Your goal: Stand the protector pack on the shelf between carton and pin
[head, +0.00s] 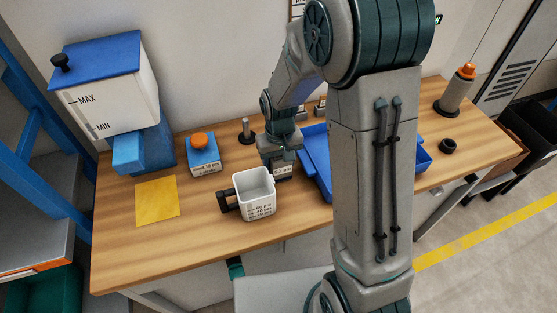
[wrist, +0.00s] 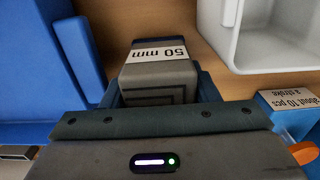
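A grey block with a white "50 mm" label, which I take for the protector pack (wrist: 158,75), sits between the fingers of my gripper (wrist: 158,92) in the wrist view. The fingers lie against both its sides with no clear gap. In the head view my gripper (head: 281,158) is low over the table, and the label shows just right of the white bin. I cannot tell whether the pack touches the table. A dark upright pin (head: 246,130) stands behind the bin. A small blue-and-white carton (head: 204,160) with an orange knob stands left of the pin. I cannot make out the shelf clearly.
The white bin (head: 254,192) with a black handle is close to my gripper. A blue tray (head: 316,158) lies right, partly behind my arm. A yellow sheet (head: 157,199) and a white tank (head: 108,95) are left. A black ring (head: 447,146) lies far right. The front-left wood is clear.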

